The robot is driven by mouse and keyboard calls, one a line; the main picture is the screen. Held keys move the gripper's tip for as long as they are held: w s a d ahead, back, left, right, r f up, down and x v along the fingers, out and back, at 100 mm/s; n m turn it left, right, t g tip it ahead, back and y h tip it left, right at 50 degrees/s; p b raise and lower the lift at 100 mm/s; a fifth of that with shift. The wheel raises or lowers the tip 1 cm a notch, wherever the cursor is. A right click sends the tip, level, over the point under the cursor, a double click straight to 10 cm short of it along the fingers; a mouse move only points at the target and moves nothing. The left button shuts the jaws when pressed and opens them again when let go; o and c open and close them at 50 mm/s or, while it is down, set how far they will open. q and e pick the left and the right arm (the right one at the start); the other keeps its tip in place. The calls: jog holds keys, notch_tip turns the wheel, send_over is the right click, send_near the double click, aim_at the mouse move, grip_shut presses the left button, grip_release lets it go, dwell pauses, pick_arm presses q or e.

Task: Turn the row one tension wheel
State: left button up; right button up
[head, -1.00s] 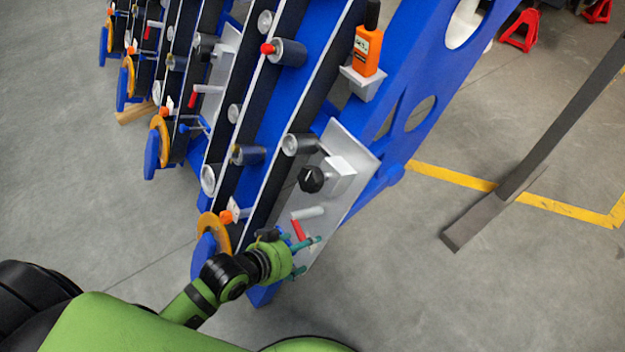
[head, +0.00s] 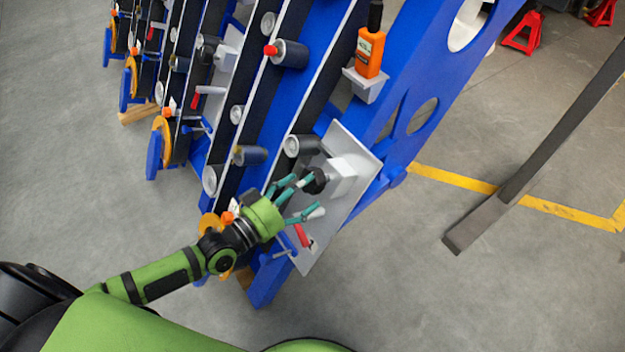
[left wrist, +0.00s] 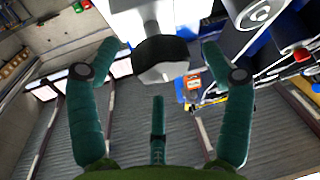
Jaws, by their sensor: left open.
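The tension wheel is most likely the black knob (head: 315,181) on a pale block (head: 343,180), fixed to the grey plate at the near end of the nearest row. My left gripper (head: 304,194) is open, its teal fingers spread close to the knob. In the left wrist view the knob (left wrist: 160,52) shows between the two side fingertips, with the third finger below it. I cannot tell whether any finger touches it. My right gripper is not in view.
A red-handled lever (head: 302,236) sits on the plate below the gripper. An orange handheld device (head: 369,52) stands in a holder above. Rollers and belts lie to the left. A dark beam (head: 520,180) stands on the right over open floor.

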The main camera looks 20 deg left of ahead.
aim_at(306, 187)
pick_arm(q)
jog(key=shift+x, duration=1.65)
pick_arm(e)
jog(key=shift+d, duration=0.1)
pick_arm(q)
jog(key=shift+c, duration=0.9)
jog(key=shift+s, duration=0.15)
jog(key=c, duration=0.9)
jog(key=shift+f, duration=0.1)
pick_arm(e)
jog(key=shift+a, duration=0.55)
